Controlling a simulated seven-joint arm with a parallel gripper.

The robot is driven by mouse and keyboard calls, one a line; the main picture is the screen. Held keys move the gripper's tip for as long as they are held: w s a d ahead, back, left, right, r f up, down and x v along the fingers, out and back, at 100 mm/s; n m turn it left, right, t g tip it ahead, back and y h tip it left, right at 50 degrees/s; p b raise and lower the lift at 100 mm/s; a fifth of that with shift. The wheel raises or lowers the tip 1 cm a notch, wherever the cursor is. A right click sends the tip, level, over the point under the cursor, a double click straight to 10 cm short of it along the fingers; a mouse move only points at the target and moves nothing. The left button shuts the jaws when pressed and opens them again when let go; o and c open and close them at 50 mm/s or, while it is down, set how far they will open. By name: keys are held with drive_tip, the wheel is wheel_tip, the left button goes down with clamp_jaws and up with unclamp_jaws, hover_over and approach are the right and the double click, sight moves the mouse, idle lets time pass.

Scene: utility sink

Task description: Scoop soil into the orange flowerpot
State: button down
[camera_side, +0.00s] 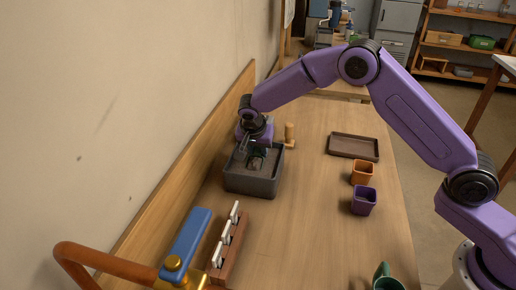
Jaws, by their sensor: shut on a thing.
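The orange flowerpot (362,173) stands upright on the table, right of the middle; the angle does not show what is inside. A dark grey bin (252,184) stands at the left by the wall, with a grey-brown fill that looks like soil. My gripper (255,158) points down into the bin, far left of the orange flowerpot. It is shut on a small dark greenish tool (256,163), likely a scoop. The tool's lower end is hard to make out against the bin's inside.
A purple pot (364,200) stands just in front of the orange one, with a flat brown tray (353,147) behind. A wooden peg-like object (290,136) is beside the bin. The table's middle is clear.

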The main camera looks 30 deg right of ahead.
drive_tip(key=shift+w+r, duration=0.1)
drive_tip(key=shift+r, duration=3.35)
wheel_tip(320, 180, up, 5)
drive_tip(key=shift+d+f, duration=0.1)
drive_tip(key=shift+d, duration=0.1)
drive_tip(key=s+d+f+g, duration=0.1)
drive_tip(key=s+d, duration=0.2)
drive_tip(key=d, duration=0.5)
drive_tip(key=s+d+g, duration=0.1)
drive_tip(key=s+d, duration=0.1)
drive_tip(key=d, duration=0.5)
drive_tip(key=s+d+f+g+h, duration=0.2)
drive_tip(key=s+d+g+h, duration=0.1)
drive_tip(key=s+d+g, duration=0.2)
drive_tip(key=s+d+f+g+h, duration=0.3)
drive_tip(key=s+d+g+h, duration=0.1)
drive_tip(key=s+d, duration=0.3)
drive_tip(key=shift+s+f+g, duration=0.2)
drive_tip(key=shift+f+g, duration=0.15)
drive_tip(key=shift+g, duration=0.25)
